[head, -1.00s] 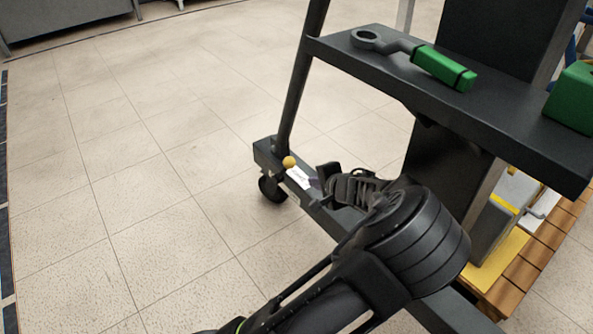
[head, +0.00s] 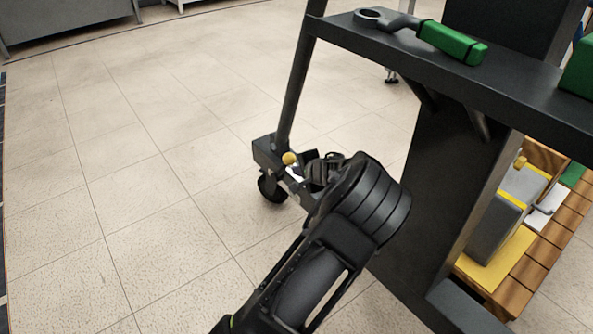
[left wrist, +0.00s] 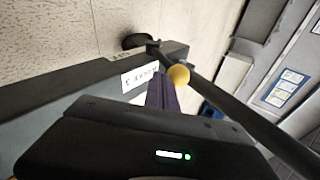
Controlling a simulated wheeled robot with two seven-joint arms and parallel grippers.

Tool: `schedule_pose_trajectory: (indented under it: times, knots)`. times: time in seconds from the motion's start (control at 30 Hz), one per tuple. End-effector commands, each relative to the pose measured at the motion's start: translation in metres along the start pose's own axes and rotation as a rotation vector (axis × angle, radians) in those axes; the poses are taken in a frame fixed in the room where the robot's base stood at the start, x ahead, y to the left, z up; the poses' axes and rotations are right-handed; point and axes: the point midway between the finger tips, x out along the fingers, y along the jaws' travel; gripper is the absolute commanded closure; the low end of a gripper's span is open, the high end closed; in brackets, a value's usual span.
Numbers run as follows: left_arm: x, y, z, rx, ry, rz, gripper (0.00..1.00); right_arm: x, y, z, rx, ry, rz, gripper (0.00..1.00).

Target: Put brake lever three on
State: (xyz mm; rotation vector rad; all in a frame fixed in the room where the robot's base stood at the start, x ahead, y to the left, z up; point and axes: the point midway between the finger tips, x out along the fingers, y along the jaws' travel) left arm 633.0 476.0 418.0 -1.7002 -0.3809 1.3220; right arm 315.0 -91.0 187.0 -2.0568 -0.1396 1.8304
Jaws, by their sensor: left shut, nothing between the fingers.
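The brake lever with a yellow ball knob (head: 289,158) sits at the end of the cart's dark base beam, above a caster. In the left wrist view the yellow knob (left wrist: 179,75) stands just beyond my fingers. A white label (left wrist: 139,77) on the beam beside it seems to end in a 3. My left gripper (head: 299,182) is shut and empty, close beside the knob; my wrist hides part of it. In the left wrist view its dark fingers (left wrist: 163,94) are together, next to the knob and label. Contact with the lever cannot be told. My right gripper is not in view.
The cart's slanted post (head: 298,85) rises beside the lever. A shelf (head: 395,62) above my arm holds a wrench with a green handle (head: 452,42). The caster wheel (head: 272,188) is on the floor. Open tiled floor lies to the left.

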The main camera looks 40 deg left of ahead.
Motion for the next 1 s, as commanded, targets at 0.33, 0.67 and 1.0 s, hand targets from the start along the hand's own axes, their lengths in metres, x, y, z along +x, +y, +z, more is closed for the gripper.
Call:
schedule_pose_trajectory:
  times: [0.33,0.67,1.0]
  knots:
    - [0.009,-0.011,0.000,0.002,0.000,0.000,1.00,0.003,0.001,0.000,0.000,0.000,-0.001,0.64]
    - [0.008,-0.013,0.000,0.000,0.001,0.007,1.00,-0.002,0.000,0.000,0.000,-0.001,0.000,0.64]
    - [0.003,-0.033,0.003,-0.019,0.010,0.096,1.00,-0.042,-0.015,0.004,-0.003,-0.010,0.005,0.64]
